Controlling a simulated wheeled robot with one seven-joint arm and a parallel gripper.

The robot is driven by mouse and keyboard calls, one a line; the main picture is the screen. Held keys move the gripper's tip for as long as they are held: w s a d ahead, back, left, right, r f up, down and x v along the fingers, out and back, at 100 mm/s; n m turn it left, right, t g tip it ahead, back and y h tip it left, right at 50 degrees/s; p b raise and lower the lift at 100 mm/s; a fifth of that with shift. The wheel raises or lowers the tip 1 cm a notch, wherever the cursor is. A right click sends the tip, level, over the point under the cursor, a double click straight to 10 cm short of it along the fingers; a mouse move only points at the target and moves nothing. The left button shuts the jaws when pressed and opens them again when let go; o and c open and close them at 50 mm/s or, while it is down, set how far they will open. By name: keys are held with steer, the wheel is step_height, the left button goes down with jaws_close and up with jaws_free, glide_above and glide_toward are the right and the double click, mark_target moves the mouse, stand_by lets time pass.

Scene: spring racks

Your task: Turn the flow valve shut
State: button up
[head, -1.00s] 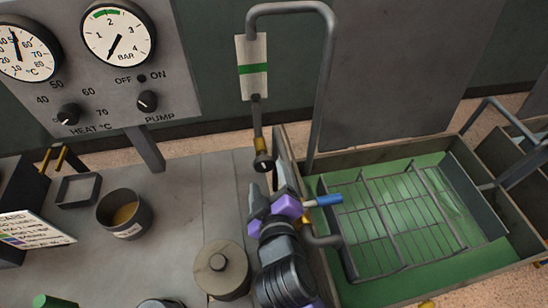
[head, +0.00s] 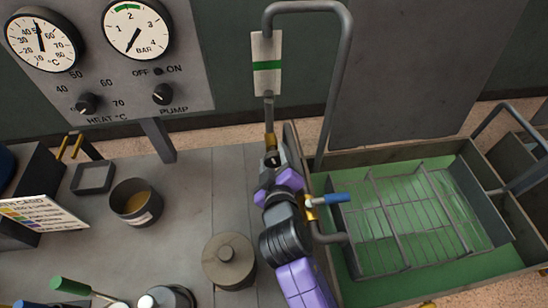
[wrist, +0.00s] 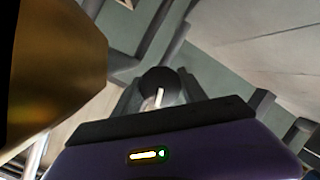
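The flow gauge, a pale plate with a green band (head: 267,66), hangs on the wall. A brass fitting (head: 270,141) with a dark round knob (head: 272,160) sits at the lower end of its pipe. In the wrist view the knob (wrist: 158,82) carries a pale line and lies between my two fingers. My gripper (head: 274,171) has its fingertips at the knob, one on each side; whether they press on it cannot be told. A blue-handled brass valve (head: 333,198) is close to the right of my wrist.
A green-floored sink (head: 365,286) with a wire rack (head: 395,210) lies to the right. A grey bent pipe (head: 338,90) rises beside the gauge. A lidded round pot (head: 228,262) and a cup (head: 136,204) stand left on the bench. The gauge panel (head: 195,80) is behind.

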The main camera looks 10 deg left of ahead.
mark_target(274, 153)
steer(key=c, duration=0.6)
steer(key=shift+o, duration=0.2)
steer(key=shift+f+m+y, duration=0.1)
steer(key=shift+m+y, duration=0.6)
steer(key=shift+m, duration=0.4)
steer(key=o, duration=1.4)
steer(key=shift+c, duration=0.2)
step_height(274, 153, up, 20)
steer(key=b, duration=0.1)
